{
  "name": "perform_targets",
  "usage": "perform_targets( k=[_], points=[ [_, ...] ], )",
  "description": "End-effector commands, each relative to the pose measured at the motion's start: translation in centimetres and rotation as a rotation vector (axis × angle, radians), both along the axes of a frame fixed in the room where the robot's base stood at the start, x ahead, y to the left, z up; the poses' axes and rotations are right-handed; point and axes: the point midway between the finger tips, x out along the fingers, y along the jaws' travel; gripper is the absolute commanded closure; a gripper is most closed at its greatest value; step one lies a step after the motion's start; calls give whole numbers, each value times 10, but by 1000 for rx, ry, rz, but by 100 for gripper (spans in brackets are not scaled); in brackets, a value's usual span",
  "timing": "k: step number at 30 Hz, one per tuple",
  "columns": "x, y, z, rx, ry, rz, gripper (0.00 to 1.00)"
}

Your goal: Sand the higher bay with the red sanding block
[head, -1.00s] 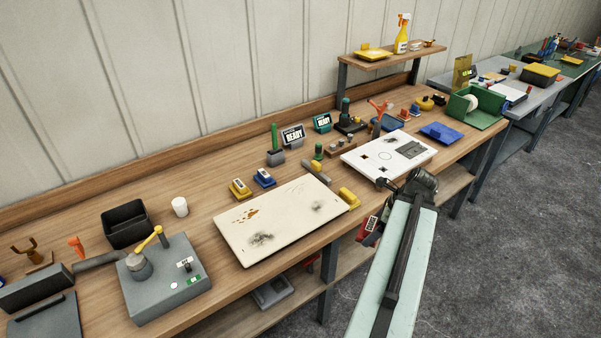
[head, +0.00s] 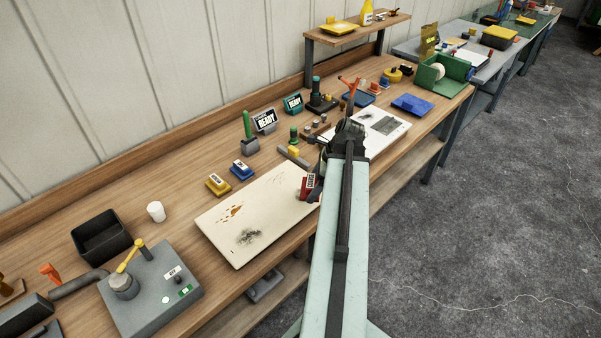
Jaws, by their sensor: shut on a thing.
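A red block with a white label (head: 308,187) is at the right end of the cream panel (head: 236,215). My gripper (head: 316,168) is shut on the block, mostly hidden by my arm. The block is over or at the panel's right edge; I cannot tell whether it touches. The panel lies on the bench with an orange-brown stain (head: 231,214) and a dark scuffed patch (head: 248,237). A second dark patch near its right end is hidden behind the block and arm. I cannot tell which part is the higher bay.
A yellow block (head: 217,184) and a blue block (head: 242,169) stand behind the panel. A grey lever box (head: 150,290) and black bin (head: 101,237) are to the left. A white board (head: 392,128) lies beyond my arm. Bare bench shows behind the panel's left end.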

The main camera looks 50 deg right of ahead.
Motion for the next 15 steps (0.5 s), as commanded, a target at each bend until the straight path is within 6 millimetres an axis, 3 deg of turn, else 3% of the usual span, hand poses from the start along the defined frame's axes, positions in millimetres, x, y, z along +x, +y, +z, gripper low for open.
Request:
perform_targets(
  k=[1,5,15],
  points=[
    [19,5,12,0,0,42,47],
    [43,17,18,-2,-1,106,47],
    [45,19,6,-1,-2,115,47]
  ],
)
